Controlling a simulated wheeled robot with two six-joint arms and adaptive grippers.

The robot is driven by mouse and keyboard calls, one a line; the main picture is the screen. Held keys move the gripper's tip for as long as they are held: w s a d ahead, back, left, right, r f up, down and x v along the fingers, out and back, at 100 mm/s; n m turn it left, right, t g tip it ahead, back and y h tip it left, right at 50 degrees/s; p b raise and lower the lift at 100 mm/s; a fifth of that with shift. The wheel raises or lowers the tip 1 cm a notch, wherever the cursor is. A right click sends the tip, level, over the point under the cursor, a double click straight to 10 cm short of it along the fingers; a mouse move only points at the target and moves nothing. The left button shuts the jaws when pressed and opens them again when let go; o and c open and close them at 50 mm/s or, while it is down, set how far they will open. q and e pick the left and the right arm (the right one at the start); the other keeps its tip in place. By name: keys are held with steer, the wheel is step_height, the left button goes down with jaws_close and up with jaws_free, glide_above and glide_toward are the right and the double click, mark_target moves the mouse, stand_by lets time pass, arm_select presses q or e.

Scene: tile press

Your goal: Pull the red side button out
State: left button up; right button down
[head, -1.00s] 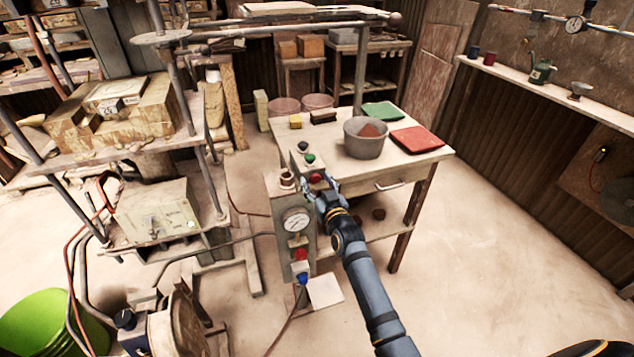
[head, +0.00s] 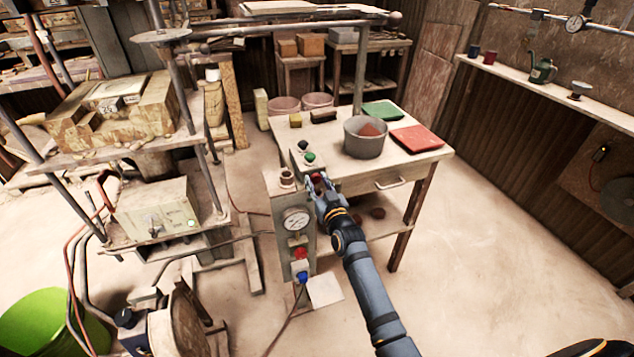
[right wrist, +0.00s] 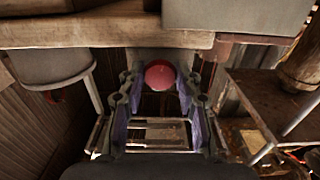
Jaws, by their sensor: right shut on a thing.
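The red side button (head: 316,177) is on the side of the control box (head: 274,183), just below the green button (head: 310,157) on top. In the right wrist view the red button (right wrist: 160,75) shows as a round knob between the fingertips. My right gripper (head: 319,186) reaches it from the front right. Its two fingers (right wrist: 160,86) are shut on the button, one on each side, and partly hide it in the head view. My left gripper is not in view.
The table (head: 347,177) behind the box bears a grey bucket (head: 366,146), a red tile (head: 417,139) and a green tile (head: 382,111). A gauge (head: 296,221), a red knob (head: 301,253) and a blue knob (head: 302,277) are on the box front.

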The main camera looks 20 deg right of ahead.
steer(key=shift+s+f, duration=0.1)
steer(key=shift+s, duration=0.4)
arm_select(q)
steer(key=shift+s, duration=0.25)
arm_select(e)
steer(key=c, duration=0.9)
jaws_free()
steer(key=s, duration=1.2)
steer(key=shift+d, duration=0.25)
